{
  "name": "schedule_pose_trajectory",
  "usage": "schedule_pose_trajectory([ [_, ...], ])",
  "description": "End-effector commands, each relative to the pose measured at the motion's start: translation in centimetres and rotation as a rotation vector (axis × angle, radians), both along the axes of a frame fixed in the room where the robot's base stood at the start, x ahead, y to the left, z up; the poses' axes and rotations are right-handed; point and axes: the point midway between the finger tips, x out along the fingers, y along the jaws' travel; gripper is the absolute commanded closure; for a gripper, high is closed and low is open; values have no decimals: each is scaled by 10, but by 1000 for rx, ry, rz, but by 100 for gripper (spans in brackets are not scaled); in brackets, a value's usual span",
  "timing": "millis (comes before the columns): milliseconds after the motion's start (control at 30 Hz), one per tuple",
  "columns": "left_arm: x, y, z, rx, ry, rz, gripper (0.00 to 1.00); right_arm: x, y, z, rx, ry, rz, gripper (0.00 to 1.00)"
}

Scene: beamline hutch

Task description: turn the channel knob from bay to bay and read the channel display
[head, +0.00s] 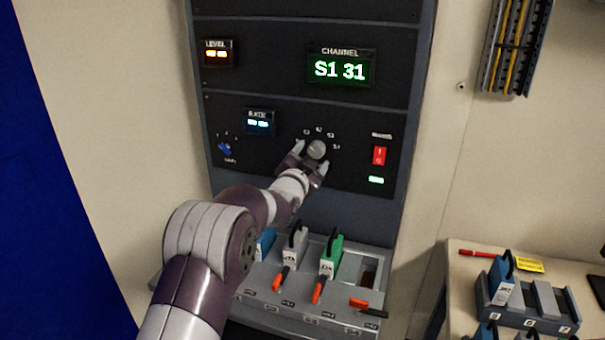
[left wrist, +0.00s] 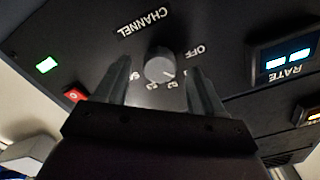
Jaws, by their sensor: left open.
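The channel knob (head: 317,149) is a round grey knob on the black rack panel, with position labels in an arc around it. It also shows in the left wrist view (left wrist: 160,64), where a pale pointer line on it points to the lower right; one label there is partly hidden by a finger. The channel display (head: 340,69) above it reads "S1 31" in green. My left gripper (head: 311,158) is open at the knob. In the left wrist view its two fingers (left wrist: 160,72) stand on either side of the knob, with a visible gap on each side. My right gripper is not in view.
A rate display (head: 259,122), a small blue knob (head: 225,149) and a red switch (head: 379,156) share the panel. A side table (head: 462,262) at right carries a slotted rack.

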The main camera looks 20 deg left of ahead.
Motion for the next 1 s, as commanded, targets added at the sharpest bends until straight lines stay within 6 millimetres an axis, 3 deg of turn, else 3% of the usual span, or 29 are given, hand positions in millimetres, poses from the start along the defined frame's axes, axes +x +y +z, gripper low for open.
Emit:
schedule_pose_trajectory([
  [200, -60, 2, -2, 1, -3, 0, 31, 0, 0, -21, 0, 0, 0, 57],
  [400, -92, 3, -1, 1, -1, 0, 31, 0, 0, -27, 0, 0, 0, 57],
  [900, -97, 3, -1, -13, 7, 1, 31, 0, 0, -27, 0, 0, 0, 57],
  [967, -98, 6, -16, -52, 74, 16, 31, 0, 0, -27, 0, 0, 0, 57],
  [1000, -103, 8, -36, -87, 151, 34, 31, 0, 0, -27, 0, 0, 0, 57],
])
